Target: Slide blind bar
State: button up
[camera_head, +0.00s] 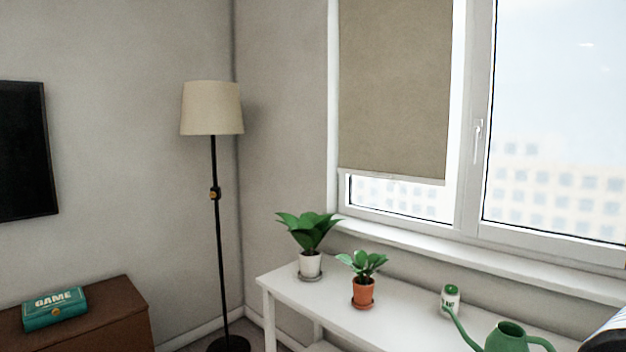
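A beige roller blind (396,85) hangs over the left window pane and covers most of it. The blind bar (391,175) is the thin pale strip along its lower edge, level with a low part of the pane. A strip of bare glass shows below the bar. My gripper is not visible in this view. A dark and white shape at the lower right corner is cut off, and I cannot tell what it is.
A white table (400,322) stands below the window sill (480,258), bearing two potted plants (310,264) (363,291), a small bottle (450,298) and a green watering can (507,338). A floor lamp (212,110) stands left, near a brown cabinet (100,315) with a game box (55,308).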

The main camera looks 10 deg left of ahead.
aim_at(417, 180)
jog(key=u, duration=0.25)
jog(key=i+j+u, duration=0.1)
jog(key=i+j, duration=0.3)
jog(key=i+j+u, duration=0.1)
jog(key=i+j, duration=0.2)
jog(key=i, duration=0.3)
jog(key=i+j+u, duration=0.1)
jog(key=i+j, duration=0.2)
jog(key=i, duration=0.2)
